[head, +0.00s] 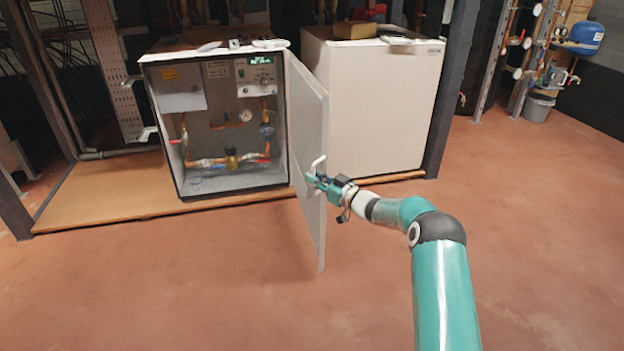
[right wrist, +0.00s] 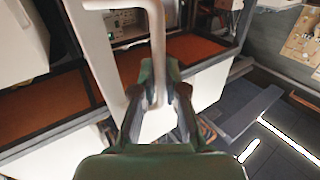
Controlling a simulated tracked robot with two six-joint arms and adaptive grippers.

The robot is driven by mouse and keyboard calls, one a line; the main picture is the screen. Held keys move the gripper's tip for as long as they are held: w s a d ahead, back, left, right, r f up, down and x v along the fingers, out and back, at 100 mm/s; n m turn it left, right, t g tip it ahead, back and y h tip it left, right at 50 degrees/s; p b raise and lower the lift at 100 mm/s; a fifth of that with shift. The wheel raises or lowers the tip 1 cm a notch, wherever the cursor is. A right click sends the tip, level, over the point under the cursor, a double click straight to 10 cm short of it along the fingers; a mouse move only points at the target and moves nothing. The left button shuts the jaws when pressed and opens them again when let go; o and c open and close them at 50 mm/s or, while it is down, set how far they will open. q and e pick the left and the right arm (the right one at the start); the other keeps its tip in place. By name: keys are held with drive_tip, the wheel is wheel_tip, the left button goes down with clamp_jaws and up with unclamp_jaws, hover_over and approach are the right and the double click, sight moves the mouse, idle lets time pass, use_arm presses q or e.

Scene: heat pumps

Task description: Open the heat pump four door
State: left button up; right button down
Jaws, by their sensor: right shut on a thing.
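The heat pump door (head: 309,150) is a pale panel hinged at the right side of an open heat pump cabinet (head: 222,185). It stands swung out toward me, with the inside of the cabinet exposed. My right gripper (head: 314,179) is at the door's white handle (head: 318,162). In the right wrist view the gripper (right wrist: 156,100) has its fingers closed around the handle bar (right wrist: 157,50). Inside the cabinet are copper pipes, a grey box (head: 180,88) and a control panel with a green display (head: 261,60). My left gripper is out of view.
A second, closed white heat pump (head: 375,105) stands to the right on the same wooden base (head: 110,195). A dark post (head: 452,90) rises beside it. A grey bin (head: 538,108) and blue tank (head: 587,34) are at the back right. The reddish floor in front is clear.

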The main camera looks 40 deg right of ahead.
drive_tip(key=shift+w+d+r, duration=0.1)
drive_tip(key=shift+w+r, duration=0.1)
drive_tip(key=shift+r, duration=0.05)
drive_tip(key=c, duration=1.5)
unclamp_jaws()
drive_tip(key=shift+f, duration=0.25)
drive_tip(key=s+d, duration=0.2)
drive_tip(key=s, duration=0.9)
drive_tip(key=shift+s, duration=0.35)
